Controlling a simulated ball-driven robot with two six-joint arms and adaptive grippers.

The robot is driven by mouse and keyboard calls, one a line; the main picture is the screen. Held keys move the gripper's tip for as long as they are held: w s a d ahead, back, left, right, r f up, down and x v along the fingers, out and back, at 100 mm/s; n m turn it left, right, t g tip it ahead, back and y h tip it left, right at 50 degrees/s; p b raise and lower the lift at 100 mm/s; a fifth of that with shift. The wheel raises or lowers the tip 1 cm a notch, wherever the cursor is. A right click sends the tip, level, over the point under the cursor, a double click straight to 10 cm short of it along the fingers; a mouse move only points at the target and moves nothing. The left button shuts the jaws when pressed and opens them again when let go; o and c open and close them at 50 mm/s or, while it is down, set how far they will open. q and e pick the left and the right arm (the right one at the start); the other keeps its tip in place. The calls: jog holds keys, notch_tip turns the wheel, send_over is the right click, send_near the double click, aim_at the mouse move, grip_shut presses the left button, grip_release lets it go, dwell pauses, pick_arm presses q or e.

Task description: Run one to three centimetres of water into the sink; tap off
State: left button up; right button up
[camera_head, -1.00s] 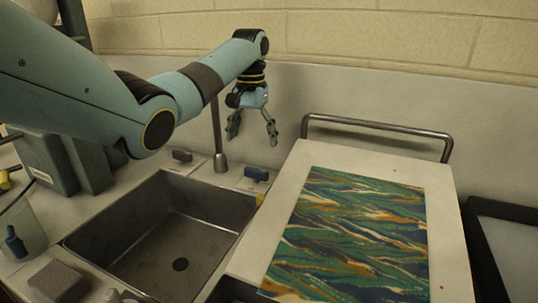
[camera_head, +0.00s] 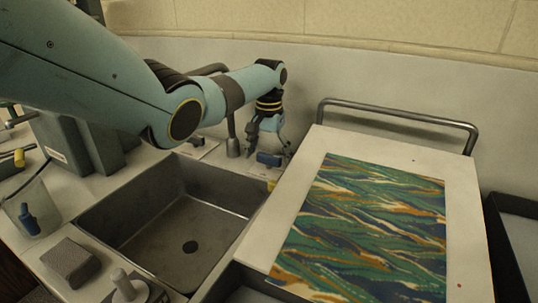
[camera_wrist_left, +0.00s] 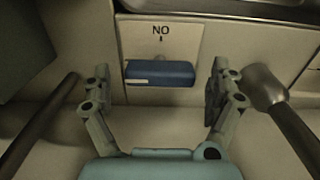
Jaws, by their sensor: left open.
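The sink (camera_head: 150,250) is a dark metal basin at the lower left; its floor looks bare, with a dark round drain (camera_head: 190,246). The tap's grey post (camera_head: 233,146) stands behind the sink, its upper part partly hidden by my arm. A blue tap handle (camera_head: 269,159) sits to its right; in the left wrist view this handle (camera_wrist_left: 160,73) lies crosswise on a pale plate marked "NO". My left gripper (camera_head: 268,148) is open above the blue handle, with a finger on each side and visible gaps (camera_wrist_left: 157,90). My right gripper is out of view.
A board with a marbled sheet (camera_head: 365,235) lies right of the sink, with a metal rail (camera_head: 400,112) behind it. The tap post's base (camera_wrist_left: 264,84) is close to one finger. A sponge-like block (camera_head: 70,262) and a clear beaker (camera_head: 40,200) stand left.

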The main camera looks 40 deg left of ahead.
pick_arm(q)
jog(key=c, duration=1.2)
